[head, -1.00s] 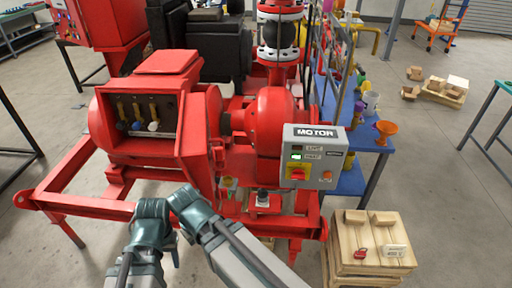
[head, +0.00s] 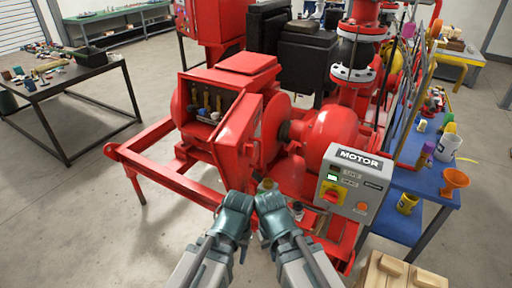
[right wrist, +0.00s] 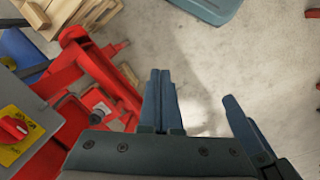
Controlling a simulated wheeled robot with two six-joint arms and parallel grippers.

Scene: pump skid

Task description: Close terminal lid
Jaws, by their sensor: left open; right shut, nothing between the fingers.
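The red motor terminal box (head: 205,103) is in the head view, left of centre, its front open on several coloured terminals. Its red lid (head: 238,128) stands swung open at the right side of the box. My left gripper (head: 237,204) is in front of and below the lid, apart from it; its fingers are hard to make out there. My right gripper (head: 270,204) is close beside it on the right. In the right wrist view my right gripper (right wrist: 161,92) is shut and empty above the floor, beside the red skid frame.
A grey MOTOR control box (head: 350,185) with a red switch stands right of my arms. The red skid frame (head: 165,178) runs low in front. A blue bench (head: 425,190) is at right, a dark table (head: 75,100) at left. Floor at lower left is clear.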

